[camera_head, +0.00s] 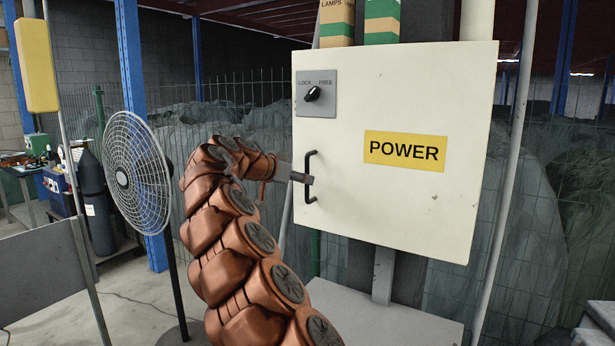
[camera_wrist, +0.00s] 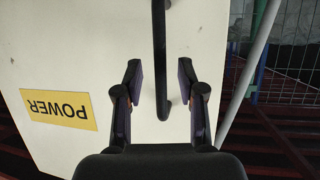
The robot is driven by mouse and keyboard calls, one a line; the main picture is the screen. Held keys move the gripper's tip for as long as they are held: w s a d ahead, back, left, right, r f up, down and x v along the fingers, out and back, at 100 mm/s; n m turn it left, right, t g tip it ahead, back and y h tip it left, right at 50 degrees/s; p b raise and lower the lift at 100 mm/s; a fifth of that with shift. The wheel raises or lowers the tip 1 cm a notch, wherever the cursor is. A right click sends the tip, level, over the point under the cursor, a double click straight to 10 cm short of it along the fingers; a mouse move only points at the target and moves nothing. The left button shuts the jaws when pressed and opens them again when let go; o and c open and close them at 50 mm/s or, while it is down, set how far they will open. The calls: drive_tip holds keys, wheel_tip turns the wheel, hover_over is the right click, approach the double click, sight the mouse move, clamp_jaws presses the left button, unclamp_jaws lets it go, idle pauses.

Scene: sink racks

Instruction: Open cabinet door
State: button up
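The cream cabinet door (camera_head: 390,215) carries a yellow POWER label (camera_head: 404,151); it appears closed, with no gap visible. A black vertical bar handle (camera_head: 310,160) is at its left edge. My gripper (camera_head: 303,178) reaches the handle from the left. In the wrist view, the fingers of my gripper (camera_wrist: 160,82) stand apart on either side of the handle (camera_wrist: 159,40), with space visible on both sides. The label (camera_wrist: 59,109) appears upside down there. A black knob (camera_head: 313,94) sits on a grey LOCK/FREE plate above the handle and appears turned toward FREE.
A round fan (camera_head: 138,172) stands left of my arm. A wire mesh fence (camera_head: 245,105) runs behind the cabinet, and a pole (camera_head: 515,160) stands to its right. Boxes (camera_head: 337,22) rest on top. A pale surface (camera_head: 380,315) lies below.

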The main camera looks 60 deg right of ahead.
sight(307, 198)
drive_tip(key=shift+p+x, duration=0.4)
drive_tip(key=shift+x, duration=1.15)
clamp_jaws()
